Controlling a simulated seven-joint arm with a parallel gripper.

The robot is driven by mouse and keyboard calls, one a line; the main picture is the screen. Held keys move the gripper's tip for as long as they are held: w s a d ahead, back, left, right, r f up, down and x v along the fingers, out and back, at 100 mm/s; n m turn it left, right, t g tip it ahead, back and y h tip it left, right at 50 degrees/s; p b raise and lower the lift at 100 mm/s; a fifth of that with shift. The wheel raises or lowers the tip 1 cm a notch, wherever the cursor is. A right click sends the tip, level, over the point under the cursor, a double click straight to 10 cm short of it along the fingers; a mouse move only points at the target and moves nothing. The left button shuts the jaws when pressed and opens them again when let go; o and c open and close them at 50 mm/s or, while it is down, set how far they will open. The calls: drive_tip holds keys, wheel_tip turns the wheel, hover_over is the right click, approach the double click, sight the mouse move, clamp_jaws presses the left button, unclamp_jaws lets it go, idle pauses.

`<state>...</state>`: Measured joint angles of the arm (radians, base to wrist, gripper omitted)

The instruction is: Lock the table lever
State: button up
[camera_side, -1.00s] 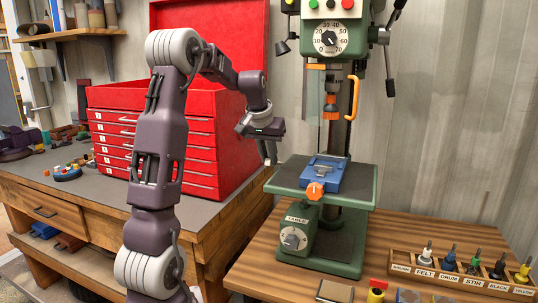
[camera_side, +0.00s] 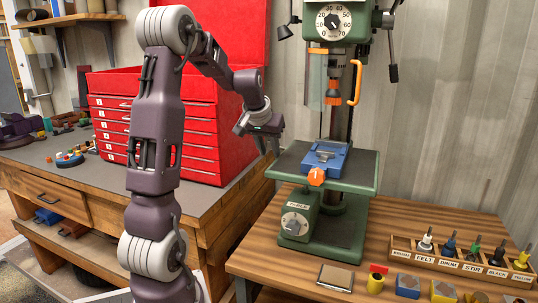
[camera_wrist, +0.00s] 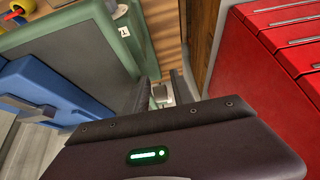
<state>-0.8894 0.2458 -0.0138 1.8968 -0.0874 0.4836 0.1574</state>
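The green drill press table (camera_side: 355,185) stands right of centre in the side view, with a blue vise (camera_side: 327,157) on top. Below it is a green base box (camera_side: 297,222) with a round dial. My gripper (camera_side: 268,146) hangs just left of and above the table's left edge, fingers pointing down. In the wrist view my gripper (camera_wrist: 160,93) is open, with a gap between its fingers. A small pale grey piece shows in that gap; I cannot tell if it is the table lever. I cannot make out the lever for certain in the side view.
A red tool chest (camera_side: 165,115) stands on the left bench, close beside my gripper. A rack of labelled bottles (camera_side: 460,262) sits at the right on the wooden bench (camera_side: 255,262).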

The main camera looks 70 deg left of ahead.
drive_tip(key=shift+w+r, duration=0.3)
drive_tip(key=shift+r, duration=0.05)
drive_tip(key=shift+w+a+r+g+h, duration=0.15)
drive_tip(key=shift+r+g+h, duration=0.1)
drive_tip(key=shift+r, duration=0.4)
drive_tip(key=shift+w+a+r+g+h, duration=0.15)
drive_tip(key=shift+r+g+h, duration=0.1)
drive_tip(key=shift+r, duration=0.35)
drive_tip(key=v, duration=0.7)
drive_tip(key=d+m, duration=0.2)
drive_tip(key=d, duration=0.7)
drive_tip(key=s+d+f+m+h, duration=0.1)
drive_tip(key=s+d+m, duration=0.1)
drive_tip(key=s+d, duration=0.2)
drive_tip(key=s+d+f+m+t, duration=0.1)
drive_tip(key=s+d, duration=0.3)
drive_tip(key=d, duration=0.7)
drive_tip(key=s+d+f+m+t+h, duration=0.1)
drive_tip(key=s+d+m, duration=0.1)
drive_tip(key=s+d, duration=0.3)
drive_tip(key=d, duration=0.2)
drive_tip(key=shift+d+f+m+h, duration=0.3)
drive_tip(key=shift+f, duration=0.1)
